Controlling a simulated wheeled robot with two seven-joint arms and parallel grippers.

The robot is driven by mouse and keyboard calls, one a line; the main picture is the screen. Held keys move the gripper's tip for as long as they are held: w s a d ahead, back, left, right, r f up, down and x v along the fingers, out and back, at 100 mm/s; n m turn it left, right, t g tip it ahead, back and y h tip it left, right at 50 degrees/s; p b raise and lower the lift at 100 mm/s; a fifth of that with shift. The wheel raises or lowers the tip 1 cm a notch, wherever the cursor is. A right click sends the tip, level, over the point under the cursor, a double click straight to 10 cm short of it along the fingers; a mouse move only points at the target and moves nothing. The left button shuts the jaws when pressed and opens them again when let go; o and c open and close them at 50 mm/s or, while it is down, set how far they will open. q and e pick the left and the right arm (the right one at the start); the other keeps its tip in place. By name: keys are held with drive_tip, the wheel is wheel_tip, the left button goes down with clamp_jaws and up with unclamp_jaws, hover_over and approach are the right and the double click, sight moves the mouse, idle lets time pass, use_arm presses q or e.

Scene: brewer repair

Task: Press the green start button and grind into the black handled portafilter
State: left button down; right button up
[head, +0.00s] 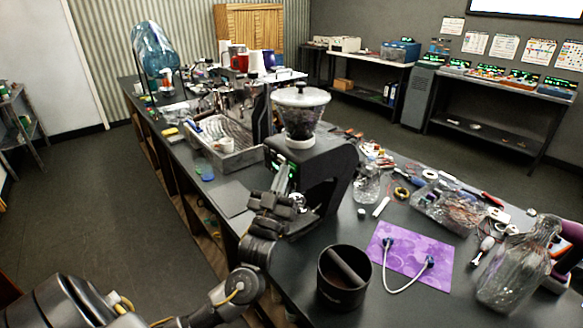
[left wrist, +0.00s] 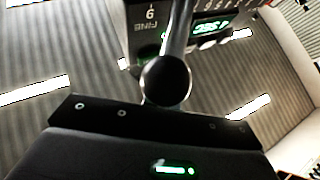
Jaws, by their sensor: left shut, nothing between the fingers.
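The grinder (head: 310,165), black with a clear hopper (head: 300,108) on top, stands on the counter. Its front faces left, and part of it is hidden by my left arm. The left wrist view shows its panel with a lit green display (left wrist: 211,27) and the word FINE. A dim green patch lies lower on that panel; I cannot tell if it is the start button. A dark rod with a round black end (left wrist: 166,80), seemingly the portafilter handle, points toward that camera. My left gripper (head: 292,203) is shut and empty, close to the grinder's front; contact cannot be told.
A black knock box (head: 342,288) with a bar stands in front. A purple mat (head: 400,252) holds a cable. A glass jug (head: 510,265) stands at the right. Behind the grinder is a metal tray (head: 240,155). Tools clutter the counter's right part.

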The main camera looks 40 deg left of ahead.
use_arm(q)
drive_tip(key=shift+w+d, duration=0.1)
drive_tip(key=shift+w, duration=0.25)
idle(0.4)
drive_tip(key=shift+s, duration=0.2)
drive_tip(key=shift+s+a, duration=0.2)
drive_tip(key=shift+s, duration=0.35)
drive_tip(key=shift+s+a+p, duration=0.25)
drive_tip(key=shift+s, duration=0.55)
drive_tip(key=shift+s+a+p, duration=0.25)
drive_tip(key=shift+s, duration=0.55)
drive_tip(key=shift+s+a+p, duration=0.25)
drive_tip(key=shift+s, duration=0.55)
